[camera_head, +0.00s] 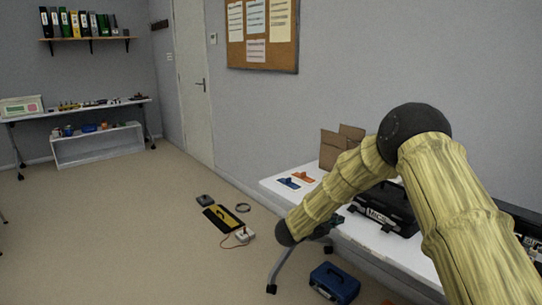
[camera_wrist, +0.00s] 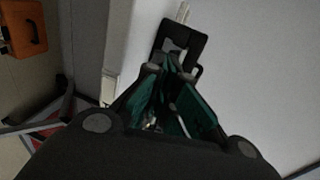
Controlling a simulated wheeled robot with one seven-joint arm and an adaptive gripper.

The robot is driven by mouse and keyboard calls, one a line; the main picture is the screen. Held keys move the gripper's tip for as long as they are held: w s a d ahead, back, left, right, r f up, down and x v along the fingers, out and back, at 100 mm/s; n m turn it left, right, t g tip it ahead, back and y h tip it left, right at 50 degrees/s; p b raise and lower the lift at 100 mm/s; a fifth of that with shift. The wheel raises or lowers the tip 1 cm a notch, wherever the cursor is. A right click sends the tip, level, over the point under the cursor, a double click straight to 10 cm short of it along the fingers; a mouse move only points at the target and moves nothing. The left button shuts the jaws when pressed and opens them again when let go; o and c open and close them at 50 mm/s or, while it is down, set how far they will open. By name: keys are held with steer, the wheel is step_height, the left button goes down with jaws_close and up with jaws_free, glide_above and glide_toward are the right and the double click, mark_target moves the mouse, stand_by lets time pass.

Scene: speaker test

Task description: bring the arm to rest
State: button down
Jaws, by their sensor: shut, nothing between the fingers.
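My arm, with a yellowish, bark-like surface, fills the right of the head view. It is bent at a black elbow and reaches down to the left over the white table (camera_head: 268,183). My gripper (camera_head: 325,229) is small and dark near the table's front edge there, partly hidden by my forearm. In the wrist view my gripper (camera_wrist: 176,66) has its dark fingers with green sides together, with nothing seen held. A black piece shows at the fingertips, and I cannot tell whether it is part of them.
A black case (camera_head: 385,210), a cardboard box (camera_head: 335,150), a blue item (camera_head: 289,183) and an orange item (camera_head: 304,177) are on the table. A blue box (camera_head: 334,282) stands on the floor below. A yellow-black mat (camera_head: 222,218) lies left. The left floor is mostly clear.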

steer(key=s+a+f+n+t+y, duration=0.1)
steer(key=s+f+n+y, duration=0.2)
steer(key=s+f+n, duration=0.5)
steer(key=s+a+f+n+t+y, duration=0.1)
steer(key=s+f+n+y, duration=0.25)
steer(key=f, duration=0.75)
steer(key=s+f+n+g+y+b, duration=0.15)
steer(key=s+f+n, duration=0.35)
steer(key=s, duration=0.6)
steer(key=s+f+n+g+y, duration=0.25)
steer(key=s+f, duration=0.45)
steer(key=s, duration=0.4)
steer(key=s+f+n+g+y+b, duration=0.1)
steer(key=s+f+n+g, duration=0.2)
steer(key=s+f+n, duration=0.55)
steer(key=s+r+g, duration=0.2)
steer(key=s+g, duration=0.2)
steer(key=s, duration=1.5)
step_height(320, 180, up, 16)
steer(key=p, duration=1.5)
steer(key=shift+s+f+y, duration=0.25)
steer(key=shift+s+y, duration=0.05)
steer(key=shift+y, duration=0.15)
